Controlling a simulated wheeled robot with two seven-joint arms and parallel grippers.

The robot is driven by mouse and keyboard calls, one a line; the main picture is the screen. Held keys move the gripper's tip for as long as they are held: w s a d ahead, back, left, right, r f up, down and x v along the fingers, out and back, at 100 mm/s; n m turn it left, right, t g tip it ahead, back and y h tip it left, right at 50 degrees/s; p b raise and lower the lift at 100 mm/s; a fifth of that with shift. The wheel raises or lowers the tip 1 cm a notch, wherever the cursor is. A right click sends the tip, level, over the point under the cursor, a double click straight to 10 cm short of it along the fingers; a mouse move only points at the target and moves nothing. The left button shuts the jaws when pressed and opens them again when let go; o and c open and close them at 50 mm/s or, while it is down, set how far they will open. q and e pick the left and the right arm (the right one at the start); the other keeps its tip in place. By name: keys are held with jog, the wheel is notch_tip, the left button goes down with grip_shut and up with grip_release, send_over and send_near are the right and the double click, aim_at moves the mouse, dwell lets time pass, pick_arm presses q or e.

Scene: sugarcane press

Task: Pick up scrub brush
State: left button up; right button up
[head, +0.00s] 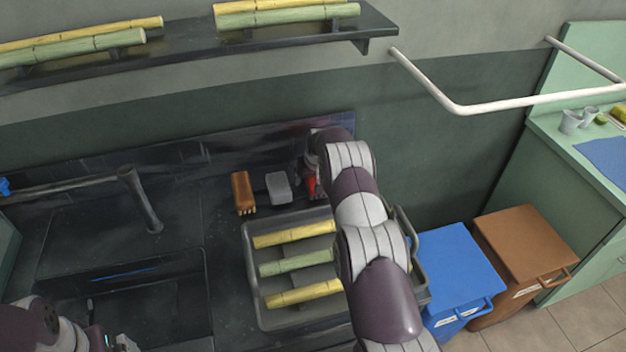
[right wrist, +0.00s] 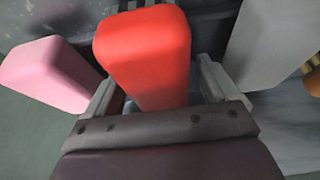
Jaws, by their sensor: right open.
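The scrub brush (head: 242,192), a brown block with pale bristles at its lower end, stands on the dark counter left of a grey sponge-like block (head: 279,188). An orange-brown edge (right wrist: 314,65) at the right of the right wrist view is probably the brush. My right gripper (right wrist: 157,82) is open, with its fingers on either side of a red block (right wrist: 145,50); I cannot tell if they touch it. The red block (head: 311,186) shows partly beside my right arm in the head view. My left gripper (head: 112,342) is only partly visible at the bottom left.
A grey tray (head: 250,265) with sugarcane pieces sits in front of the blocks. A sink (head: 190,305) and faucet (head: 140,195) are to the left. A pink block (right wrist: 50,75) is left of the red one. Blue (head: 455,265) and brown (head: 525,240) bins stand right.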

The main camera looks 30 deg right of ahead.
jog(key=shift+f, duration=0.1)
jog(key=c, duration=1.2)
jog(key=shift+o, duration=0.2)
jog(key=shift+r+p, duration=0.3)
jog(key=shift+p, duration=0.05)
jog(key=shift+r+p, duration=0.3)
jog(key=shift+p, duration=0.2)
notch_tip(320, 180, up, 3)
jog(key=shift+w+d+f+b, duration=0.1)
jog(key=shift+b, duration=0.95)
jog(key=s+r+b, duration=0.2)
jog(key=s+r, duration=0.5)
jog(key=s, duration=0.4)
jog(key=shift+s+d+r, duration=0.3)
jog(key=shift+s, duration=0.1)
